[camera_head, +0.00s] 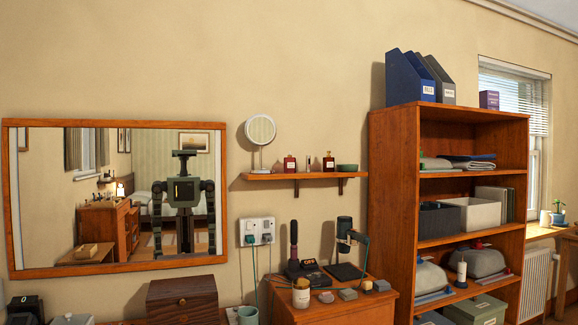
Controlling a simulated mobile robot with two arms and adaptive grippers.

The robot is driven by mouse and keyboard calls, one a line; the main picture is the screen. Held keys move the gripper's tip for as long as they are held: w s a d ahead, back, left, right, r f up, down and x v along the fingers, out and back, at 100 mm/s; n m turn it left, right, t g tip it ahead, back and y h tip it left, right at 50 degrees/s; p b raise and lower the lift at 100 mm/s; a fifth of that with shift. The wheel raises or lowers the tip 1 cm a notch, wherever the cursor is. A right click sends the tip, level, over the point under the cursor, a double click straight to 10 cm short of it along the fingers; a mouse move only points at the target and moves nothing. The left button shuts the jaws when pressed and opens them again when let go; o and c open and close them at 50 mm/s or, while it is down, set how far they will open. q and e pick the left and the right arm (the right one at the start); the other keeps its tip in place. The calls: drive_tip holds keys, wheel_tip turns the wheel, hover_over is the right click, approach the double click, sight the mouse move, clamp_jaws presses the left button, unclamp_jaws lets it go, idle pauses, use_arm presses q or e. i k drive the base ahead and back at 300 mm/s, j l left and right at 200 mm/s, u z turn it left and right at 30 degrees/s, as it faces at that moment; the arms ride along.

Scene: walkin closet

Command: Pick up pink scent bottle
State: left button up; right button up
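Two small bottles with dark red to pinkish bodies and pale labels stand upright on the wooden wall shelf (285,176). One bottle (290,164) is left of the shelf's middle, and the other bottle (328,163) is further right. I cannot tell for sure which one is the pink scent bottle. A small slim item (309,165) stands between them. Neither of my grippers is directly in view. My body shows in the mirror with both arms hanging down, too small to read the grippers.
A round mirror (260,131) and a green bowl (347,168) share the shelf. Below are wall sockets (257,231) with cables and a wooden cabinet (345,308) crowded with small items. A tall bookcase (395,200) stands close on the right. A framed mirror (115,123) hangs left.

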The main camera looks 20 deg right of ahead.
sight(290, 164)
drive_tip(key=i+l, duration=0.25)
drive_tip(key=l, duration=0.15)
drive_tip(key=i+l+u, duration=0.1)
drive_tip(key=i+l, duration=0.15)
drive_tip(key=l, duration=0.15)
drive_tip(key=i+l, duration=0.25)
drive_tip(key=l, duration=0.15)
drive_tip(key=i+l+u, duration=0.1)
drive_tip(key=l, duration=0.3)
drive_tip(key=i, duration=0.1)
